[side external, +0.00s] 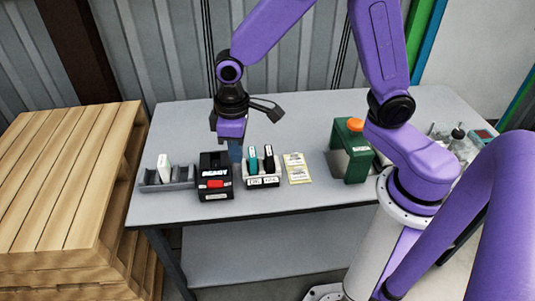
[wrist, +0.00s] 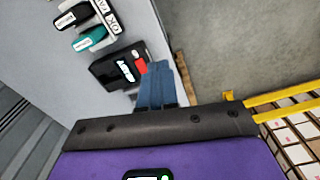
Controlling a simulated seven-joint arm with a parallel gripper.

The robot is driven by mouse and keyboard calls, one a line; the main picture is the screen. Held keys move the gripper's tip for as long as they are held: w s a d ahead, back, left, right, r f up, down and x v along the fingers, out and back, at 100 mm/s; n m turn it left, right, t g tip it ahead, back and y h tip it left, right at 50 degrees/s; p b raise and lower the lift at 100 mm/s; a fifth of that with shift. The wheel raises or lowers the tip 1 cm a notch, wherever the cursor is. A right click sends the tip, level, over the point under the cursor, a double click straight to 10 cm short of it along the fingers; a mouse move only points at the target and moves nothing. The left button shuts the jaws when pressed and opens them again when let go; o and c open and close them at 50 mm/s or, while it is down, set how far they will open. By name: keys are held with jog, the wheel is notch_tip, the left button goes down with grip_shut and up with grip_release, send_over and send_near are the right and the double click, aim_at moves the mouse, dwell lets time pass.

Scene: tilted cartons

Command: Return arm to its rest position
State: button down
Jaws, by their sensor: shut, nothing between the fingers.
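My purple arm reaches over the grey table (side external: 290,199) from the right. My gripper (side external: 236,155) points down above the table, just behind and to the right of the black box marked READY. In the wrist view its blue fingers (wrist: 158,82) are together with nothing between them. They overlap the edge of the black box in that picture; whether they touch it cannot be told.
The black box (side external: 215,187) has a red button. To its left is a grey rack (side external: 180,179) with a white item; to its right, a white holder (side external: 263,182) with teal and black items, yellow cards (side external: 297,168) and a green stand (side external: 345,168). Wooden pallets (side external: 62,185) stand left.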

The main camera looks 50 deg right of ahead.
jog(key=s+d+r+n, duration=0.3)
jog(key=s+d, duration=0.2)
jog(key=s, duration=0.5)
jog(key=s+d+r+n, duration=0.2)
jog(key=s+d, duration=0.3)
jog(key=s, duration=0.5)
jog(key=shift+r+n, duration=0.4)
jog(key=shift+r, duration=0.3)
jog(key=shift+w+a, duration=0.1)
jog(key=w+a+f+n, duration=0.2)
jog(key=w+n, duration=0.2)
jog(key=w, duration=0.5)
jog(key=w+a+f+n, duration=0.3)
jog(key=w+n, duration=0.2)
jog(key=w, duration=0.5)
jog(key=w+a+f+n+t+y, duration=0.1)
jog(key=w+a+f+n, duration=0.2)
jog(key=w, duration=0.7)
jog(key=shift+f+n, duration=0.25)
jog(key=shift+n, duration=0.95)
